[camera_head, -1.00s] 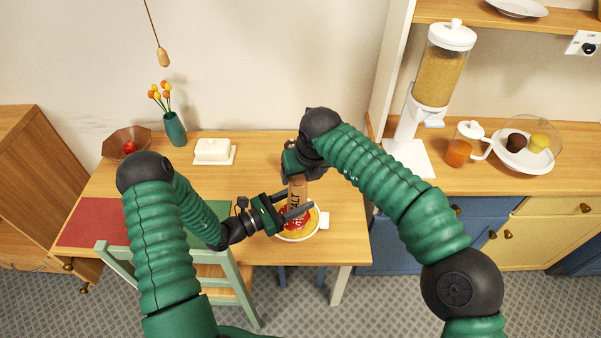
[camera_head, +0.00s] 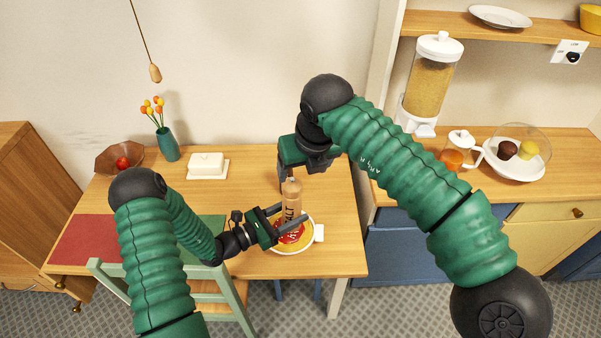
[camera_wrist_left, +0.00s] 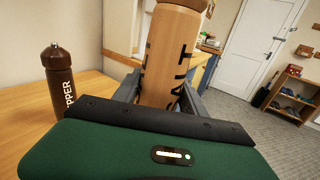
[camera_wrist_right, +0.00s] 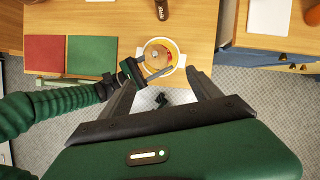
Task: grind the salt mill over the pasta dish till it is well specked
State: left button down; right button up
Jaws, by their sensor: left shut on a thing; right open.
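The salt mill (camera_head: 292,194), light wood with dark lettering, stands roughly upright over the pasta dish. It fills the middle of the left wrist view (camera_wrist_left: 172,58). My left gripper (camera_head: 290,214) is shut around its body. The pasta dish (camera_head: 305,245) is a pale round bowl of yellow pasta with red sauce, below the mill; it shows in the right wrist view (camera_wrist_right: 177,60). The mill and gripper partly cover it, and specks are too small to tell.
A dark brown pepper mill (camera_wrist_left: 60,85) stands on the table beside the salt mill. A butter dish (camera_head: 207,167), a teal vase (camera_head: 167,145) and a brown bowl (camera_head: 105,158) stand at the back left. A green chair (camera_head: 240,290) is at the front. Table right of the dish is clear.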

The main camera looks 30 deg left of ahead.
jog(key=shift+a, duration=0.15)
jog(key=shift+c, duration=0.2)
jog(key=shift+a+f, duration=0.15)
jog(key=shift+f, duration=0.05)
jog(key=shift+c, duration=0.2)
jog(key=w+a+f+n+g+y, duration=0.1)
jog(key=f+n+g+y, duration=0.1)
jog(key=w+a+f+n+g+y, duration=0.1)
jog(key=f+n+y, duration=0.1)
jog(key=n, duration=0.1)
jog(key=w+a+f+n+g+y, duration=0.1)
jog(key=f+n+g+y, duration=0.1)
jog(key=n, duration=0.1)
jog(key=shift+a+f+g+y, duration=0.15)
jog(key=shift+g+y, duration=0.15)
jog(key=w+d+f+n+g+y, duration=0.1)
jog(key=d, duration=0.1)
jog(key=w+d+f+n+g+y, duration=0.1)
jog(key=d+f+y, duration=0.1)
jog(key=shift+w+f+n+g, duration=0.2)
jog(key=shift+f+n+g, duration=0.1)
jog(key=n+y, duration=0.1)
jog(key=y, duration=0.3)
send_near(291, 186)
notch_tip(291, 186, down, 2)
jog(key=w, duration=0.2)
jog(key=x, duration=1.1)
jog(key=shift+a+f, duration=0.15)
jog(key=shift+c, duration=0.4)
